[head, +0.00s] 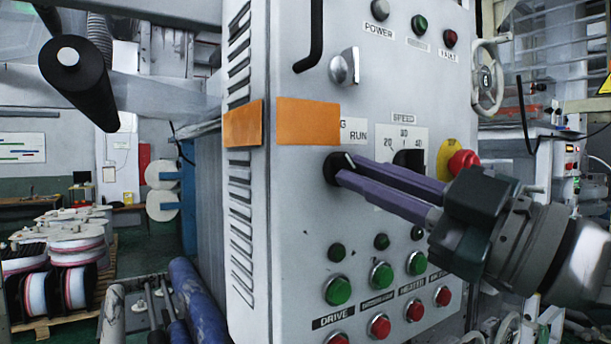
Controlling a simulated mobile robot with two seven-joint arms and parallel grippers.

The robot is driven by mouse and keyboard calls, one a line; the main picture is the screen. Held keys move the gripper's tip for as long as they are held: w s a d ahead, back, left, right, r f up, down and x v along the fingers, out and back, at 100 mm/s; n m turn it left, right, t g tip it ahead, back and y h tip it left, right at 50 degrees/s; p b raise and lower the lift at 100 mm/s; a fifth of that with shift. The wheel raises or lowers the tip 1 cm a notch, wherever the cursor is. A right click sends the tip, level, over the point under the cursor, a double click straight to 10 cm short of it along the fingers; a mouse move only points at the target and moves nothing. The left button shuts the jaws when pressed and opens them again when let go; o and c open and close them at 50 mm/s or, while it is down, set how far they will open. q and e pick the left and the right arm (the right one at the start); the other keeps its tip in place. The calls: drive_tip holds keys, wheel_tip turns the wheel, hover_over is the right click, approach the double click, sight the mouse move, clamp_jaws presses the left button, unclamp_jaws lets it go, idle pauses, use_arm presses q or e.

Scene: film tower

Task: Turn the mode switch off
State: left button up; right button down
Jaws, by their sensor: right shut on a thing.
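The mode switch (334,168) is a black rotary knob on the front of the grey control cabinet, left of the speed dial. A label reading "RUN" (357,134) shows above and to its right; the rest of that label is partly covered by an orange patch. My right gripper (346,169) comes in from the right, its purple fingers reaching the knob. It is shut on the knob, and the fingertips hide part of it. The exact angle of the knob is hard to tell. My left gripper is not in view.
The speed dial (409,160) and a red emergency button (462,162) on yellow sit close by, partly behind my fingers. Green buttons (381,275) and red buttons (379,327) line the panel below. A metal latch (344,67) juts out above. A handwheel (487,78) is at right.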

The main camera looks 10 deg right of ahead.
drive_tip(key=shift+n, duration=0.6)
drive_tip(key=shift+g, duration=0.3)
drive_tip(key=c, duration=0.9)
unclamp_jaws()
drive_tip(key=shift+b+v, duration=3.15)
drive_tip(key=shift+v, duration=1.8)
drive_tip(key=shift+w+d+f, duration=0.1)
